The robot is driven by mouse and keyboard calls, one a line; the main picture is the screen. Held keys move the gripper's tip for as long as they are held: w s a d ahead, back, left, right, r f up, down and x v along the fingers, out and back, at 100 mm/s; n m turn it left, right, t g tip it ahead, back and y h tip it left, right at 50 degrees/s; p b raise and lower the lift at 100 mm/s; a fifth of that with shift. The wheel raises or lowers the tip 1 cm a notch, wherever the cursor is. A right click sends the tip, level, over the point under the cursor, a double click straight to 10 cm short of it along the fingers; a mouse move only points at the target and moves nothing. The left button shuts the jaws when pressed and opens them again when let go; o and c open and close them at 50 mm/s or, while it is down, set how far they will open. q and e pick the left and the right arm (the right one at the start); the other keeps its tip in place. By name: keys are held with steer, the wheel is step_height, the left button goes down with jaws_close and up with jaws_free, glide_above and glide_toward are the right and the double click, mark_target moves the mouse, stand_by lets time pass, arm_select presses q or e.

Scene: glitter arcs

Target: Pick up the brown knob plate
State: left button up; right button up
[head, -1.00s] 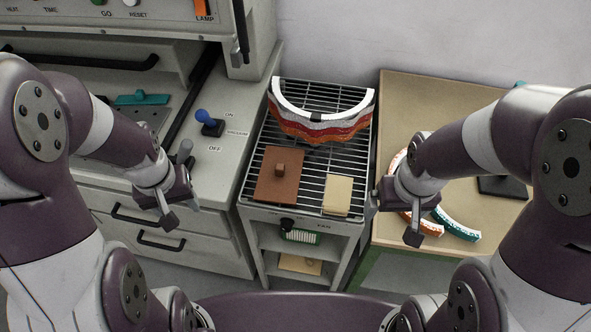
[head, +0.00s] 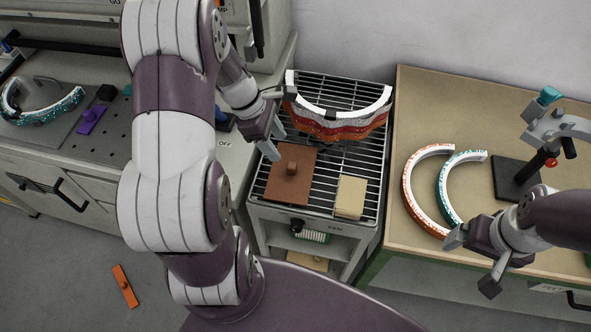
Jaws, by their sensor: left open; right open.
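The brown knob plate (head: 280,189) is a flat brown square with a small brown knob (head: 292,167) standing at its middle. It lies on the left front part of the wire cooling rack (head: 327,197). My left gripper (head: 275,142) is open and empty, with its fingers just above the far left edge of the plate, short of the knob. My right gripper (head: 470,262) is open and empty over the front edge of the tan table at the right, well away from the plate.
A tan block (head: 351,197) lies right of the plate. Stacked white, orange and red arcs (head: 340,120) stand behind it on the rack. Orange (head: 411,190) and teal (head: 447,190) glitter arcs lie on the tan table (head: 425,100), near a stand (head: 512,180). An orange piece (head: 125,286) lies on the floor.

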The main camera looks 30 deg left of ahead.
mark_target(291, 165)
arm_select(q)
steer(key=x, duration=0.8)
steer(key=shift+w+f, duration=0.1)
steer(key=shift+f, duration=0.15)
steer(key=shift+w+f, duration=0.15)
steer(key=shift+f, duration=0.1)
jaws_close()
